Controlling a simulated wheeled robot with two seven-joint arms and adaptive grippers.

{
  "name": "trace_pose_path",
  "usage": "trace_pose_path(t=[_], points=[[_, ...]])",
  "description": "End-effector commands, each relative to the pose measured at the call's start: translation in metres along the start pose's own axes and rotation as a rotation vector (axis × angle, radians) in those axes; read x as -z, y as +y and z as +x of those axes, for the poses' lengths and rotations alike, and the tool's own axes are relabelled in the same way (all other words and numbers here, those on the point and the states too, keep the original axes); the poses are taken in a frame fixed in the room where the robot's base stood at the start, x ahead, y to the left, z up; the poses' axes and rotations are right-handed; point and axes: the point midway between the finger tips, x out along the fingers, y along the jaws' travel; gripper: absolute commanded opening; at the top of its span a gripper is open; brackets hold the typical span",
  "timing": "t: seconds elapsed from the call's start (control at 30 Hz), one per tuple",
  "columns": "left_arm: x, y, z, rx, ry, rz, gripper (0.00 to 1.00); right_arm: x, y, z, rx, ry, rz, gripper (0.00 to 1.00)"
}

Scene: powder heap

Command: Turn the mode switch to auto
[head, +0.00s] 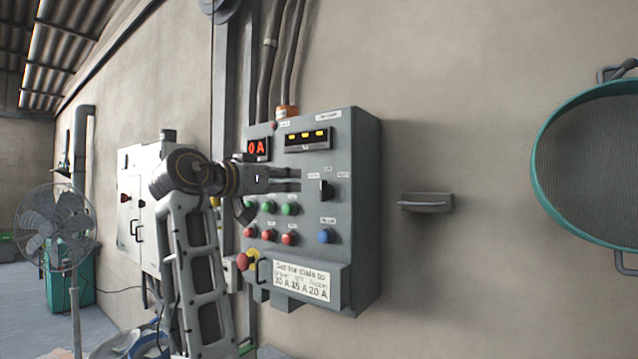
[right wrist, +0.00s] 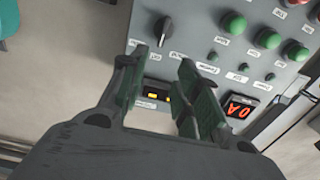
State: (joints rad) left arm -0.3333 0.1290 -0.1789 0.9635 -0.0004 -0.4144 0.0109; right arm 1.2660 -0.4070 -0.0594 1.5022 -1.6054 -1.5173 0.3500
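The mode switch (head: 326,190) is a black rotary knob on the right part of the grey control box (head: 366,200), with small labels around it. In the right wrist view the knob (right wrist: 165,29) stands just beyond my fingertips, with a pale pointer mark on it. My right gripper (head: 298,180) reaches in from the left in front of the box, its fingers level with the knob and short of it. The right wrist view shows its two fingers (right wrist: 163,58) apart with nothing between them. The label wording is too small to read surely. My left gripper is out of view.
Green buttons (head: 289,208), red buttons (head: 289,239) and a blue button (head: 326,236) sit below the switch. An amber display (head: 308,138) and red display (head: 258,148) are above. A small wall shelf (head: 426,203) and round green-rimmed sieve (head: 535,160) hang right.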

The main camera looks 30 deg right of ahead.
Motion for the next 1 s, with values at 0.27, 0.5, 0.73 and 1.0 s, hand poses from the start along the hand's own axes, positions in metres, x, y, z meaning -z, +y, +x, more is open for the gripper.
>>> trace_pose_path(t=[0.27, 0.5, 0.73, 1.0], points=[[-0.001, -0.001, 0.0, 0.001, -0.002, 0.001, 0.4, 0.0, 0.0, 0.013, 0.0, -0.001, 0.0, 0.32], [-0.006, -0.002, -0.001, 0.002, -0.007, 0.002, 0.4, 0.0, 0.0, 0.04, 0.0, -0.001, 0.0, 0.32], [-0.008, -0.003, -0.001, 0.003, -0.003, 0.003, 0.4, 0.0, 0.0, 0.07, 0.0, -0.001, -0.001, 0.32], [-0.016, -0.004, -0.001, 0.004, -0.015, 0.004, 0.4, 0.001, 0.001, 0.106, -0.002, 0.0, -0.001, 0.32]])
